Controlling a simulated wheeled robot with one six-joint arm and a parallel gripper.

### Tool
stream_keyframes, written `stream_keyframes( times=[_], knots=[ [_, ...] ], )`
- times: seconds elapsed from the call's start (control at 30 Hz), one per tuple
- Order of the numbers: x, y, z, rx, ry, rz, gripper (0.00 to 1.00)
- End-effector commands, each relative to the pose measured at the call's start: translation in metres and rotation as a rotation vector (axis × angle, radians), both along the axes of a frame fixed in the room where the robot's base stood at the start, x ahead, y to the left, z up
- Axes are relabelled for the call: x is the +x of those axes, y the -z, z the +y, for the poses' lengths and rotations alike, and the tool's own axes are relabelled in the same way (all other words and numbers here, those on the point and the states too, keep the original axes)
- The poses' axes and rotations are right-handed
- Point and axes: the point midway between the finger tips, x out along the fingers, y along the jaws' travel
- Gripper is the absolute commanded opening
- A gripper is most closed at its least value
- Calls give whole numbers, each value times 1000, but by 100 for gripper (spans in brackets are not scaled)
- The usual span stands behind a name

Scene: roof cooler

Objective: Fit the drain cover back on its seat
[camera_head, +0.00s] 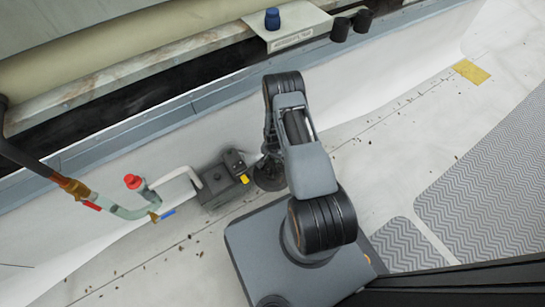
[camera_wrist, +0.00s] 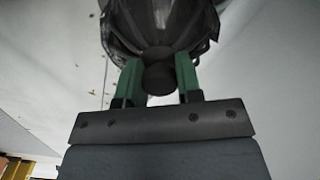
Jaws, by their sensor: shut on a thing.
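The drain cover is a dark ribbed dome (camera_wrist: 160,22) with a round knob on top, at the top of the wrist view. My gripper (camera_wrist: 159,72) is shut on that knob, with one green finger on each side. In the head view the dark round cover (camera_head: 269,176) shows low by the roof surface, left of my arm, which partly hides it. My fingers are mostly hidden there. The seat is not clearly visible under the cover, and I cannot tell whether the cover rests on it or is held above it.
A dark grey pump-like box (camera_head: 222,182) stands close left of the cover. Left of it are pipework with a red cap (camera_head: 132,181) and a blue-handled valve. A white upstand wall (camera_head: 190,140) runs behind. Grey textured walkway mats (camera_head: 490,180) lie at right; debris dots the roof.

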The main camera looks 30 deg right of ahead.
Motion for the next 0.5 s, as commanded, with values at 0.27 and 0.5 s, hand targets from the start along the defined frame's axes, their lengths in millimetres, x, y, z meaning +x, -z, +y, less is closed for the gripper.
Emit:
stream_keyframes(
  times=[0.27, 0.5],
  knots=[
    [0, 21, 0, 0, -2, 1, 0],
    [0, 41, 0, 0, -2, 0, 0]
  ],
)
